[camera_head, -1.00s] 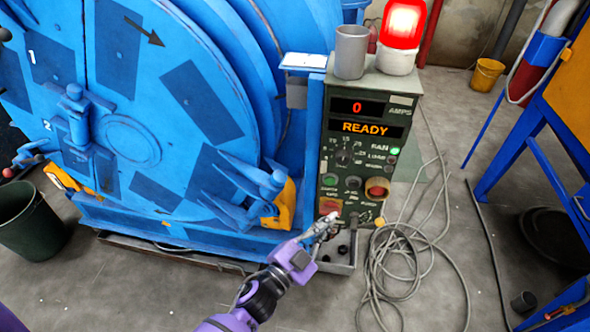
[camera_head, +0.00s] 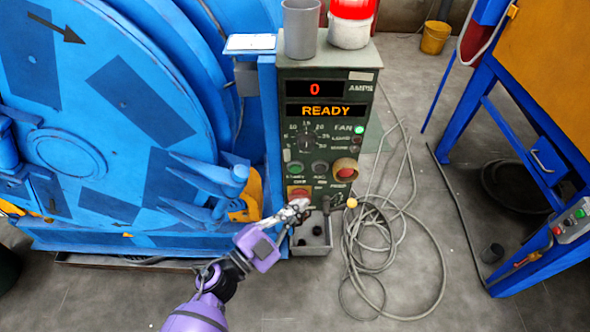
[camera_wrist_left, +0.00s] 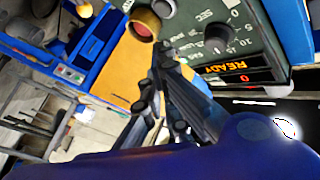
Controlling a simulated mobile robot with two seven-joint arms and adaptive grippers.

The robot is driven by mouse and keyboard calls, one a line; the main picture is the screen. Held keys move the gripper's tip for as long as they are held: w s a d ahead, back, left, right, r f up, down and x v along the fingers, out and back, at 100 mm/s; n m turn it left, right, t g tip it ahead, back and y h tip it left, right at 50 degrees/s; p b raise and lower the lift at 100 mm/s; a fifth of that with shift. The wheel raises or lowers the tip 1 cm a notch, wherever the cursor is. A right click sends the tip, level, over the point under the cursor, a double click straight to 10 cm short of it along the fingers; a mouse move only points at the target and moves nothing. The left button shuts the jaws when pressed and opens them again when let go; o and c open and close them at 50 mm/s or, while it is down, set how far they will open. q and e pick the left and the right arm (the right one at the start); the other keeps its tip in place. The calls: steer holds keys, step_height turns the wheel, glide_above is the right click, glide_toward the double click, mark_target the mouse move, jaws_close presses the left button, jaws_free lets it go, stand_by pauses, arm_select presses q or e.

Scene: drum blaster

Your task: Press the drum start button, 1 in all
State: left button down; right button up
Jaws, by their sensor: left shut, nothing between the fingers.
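The dark green control panel (camera_head: 368,140) stands beside the blue drum (camera_head: 140,100); its displays read 0 and READY. Its lower part carries a green button (camera_head: 296,168), a darker button (camera_head: 320,167) and a red mushroom button on a yellow base (camera_head: 346,170). Their small labels are too blurred to read surely. My left gripper (camera_head: 302,207) is shut and empty, in front of the panel's lower left, just below a red control (camera_head: 299,191); contact cannot be told. In the left wrist view the gripper (camera_wrist_left: 162,52) points at the panel (camera_wrist_left: 250,40). My right gripper is not in view.
A grey cup (camera_head: 300,30) and a red beacon (camera_head: 350,28) stand on the panel. Grey cable (camera_head: 395,215) lies coiled on the floor. A blue frame (camera_head: 480,110) with an orange panel stands at right.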

mark_target(295, 168)
arm_select(q)
steer(key=w+b, duration=0.2)
steer(key=w, duration=0.6)
steer(key=shift+w, duration=0.15)
steer(key=shift+w, duration=0.1)
stand_by(1.2)
steer(key=shift+w, duration=0.35)
